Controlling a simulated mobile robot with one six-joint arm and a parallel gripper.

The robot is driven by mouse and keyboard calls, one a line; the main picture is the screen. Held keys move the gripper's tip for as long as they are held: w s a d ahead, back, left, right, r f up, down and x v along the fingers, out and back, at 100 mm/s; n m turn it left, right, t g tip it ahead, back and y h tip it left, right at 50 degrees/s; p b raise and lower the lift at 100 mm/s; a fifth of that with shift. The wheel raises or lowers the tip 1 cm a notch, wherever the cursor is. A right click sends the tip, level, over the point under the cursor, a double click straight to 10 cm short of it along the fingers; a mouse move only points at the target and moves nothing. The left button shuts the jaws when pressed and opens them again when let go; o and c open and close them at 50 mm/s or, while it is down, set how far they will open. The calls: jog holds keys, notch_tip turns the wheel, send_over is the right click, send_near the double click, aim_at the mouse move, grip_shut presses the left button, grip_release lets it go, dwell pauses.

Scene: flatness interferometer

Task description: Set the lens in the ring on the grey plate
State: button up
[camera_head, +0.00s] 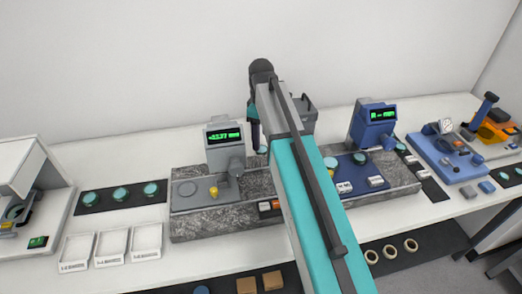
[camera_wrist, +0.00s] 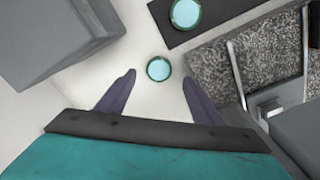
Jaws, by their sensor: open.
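A small round lens with a teal rim (camera_wrist: 158,68) lies on the white tabletop in the wrist view, centred between my fingertips. My gripper (camera_wrist: 158,77) is open and empty, its two dark fingers pointing down on either side of the lens. I cannot tell how far above it they are. In the head view, a sliver of a lens (camera_head: 262,149) shows under my dark gripper end, behind the granite block.
A blue instrument (camera_head: 374,124) stands right on the granite (camera_head: 190,227). Another lens (camera_wrist: 185,14) lies on a dark mat. Several lenses and white trays (camera_head: 110,245) are at left.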

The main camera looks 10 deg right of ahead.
aim_at(262, 148)
jog(key=shift+d+f+p, duration=0.15)
jog(key=shift+f+p, duration=0.6)
jog(key=shift+f, duration=1.6)
jog(key=c, duration=1.2)
jog(key=shift+c, duration=0.2)
jog(key=shift+r, duration=0.15)
notch_tip(262, 148, up, 10)
jog(key=b, duration=0.2)
jog(key=shift+w, duration=0.1)
